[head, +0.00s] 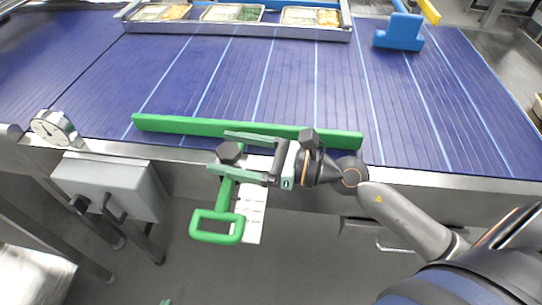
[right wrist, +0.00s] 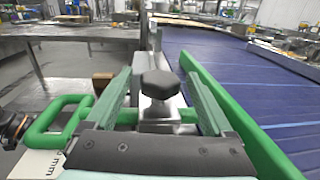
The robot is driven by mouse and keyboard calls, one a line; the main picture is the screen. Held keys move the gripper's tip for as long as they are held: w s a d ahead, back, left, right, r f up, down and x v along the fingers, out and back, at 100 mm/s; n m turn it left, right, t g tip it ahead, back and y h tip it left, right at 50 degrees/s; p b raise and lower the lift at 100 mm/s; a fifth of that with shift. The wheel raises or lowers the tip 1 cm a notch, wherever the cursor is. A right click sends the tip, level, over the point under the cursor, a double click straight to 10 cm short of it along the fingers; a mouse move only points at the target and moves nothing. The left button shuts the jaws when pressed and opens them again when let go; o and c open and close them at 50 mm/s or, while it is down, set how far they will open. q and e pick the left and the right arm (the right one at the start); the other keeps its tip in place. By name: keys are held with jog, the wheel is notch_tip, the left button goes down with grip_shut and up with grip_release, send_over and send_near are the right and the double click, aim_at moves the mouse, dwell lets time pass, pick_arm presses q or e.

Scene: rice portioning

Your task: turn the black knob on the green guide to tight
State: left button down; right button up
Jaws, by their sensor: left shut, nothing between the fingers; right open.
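The green guide (head: 180,125) lies along the near edge of the blue belt, with its looped handle (head: 216,237) hanging toward me. The black knob (head: 230,153) is on the guide's clamp. My right gripper (head: 220,152) is open, with one finger on each side of the knob. In the right wrist view, the knob (right wrist: 158,84) stands between the spread fingers, with a gap on both sides. A small green tip at the bottom edge of the head view looks like my left gripper (head: 165,301); the rest of it is out of frame.
A white marked scale plate (head: 250,212) hangs beside the handle. A round dial (head: 55,128) and a grey box (head: 108,188) are at the left of the belt edge. Food trays (head: 235,13) stand at the far side, with a blue block (head: 400,33) to their right. The middle belt is clear.

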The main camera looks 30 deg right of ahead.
jog(key=b+v, duration=0.4)
jog(key=v, duration=0.8)
jog(key=shift+b, duration=0.3)
jog(key=shift+d, duration=0.1)
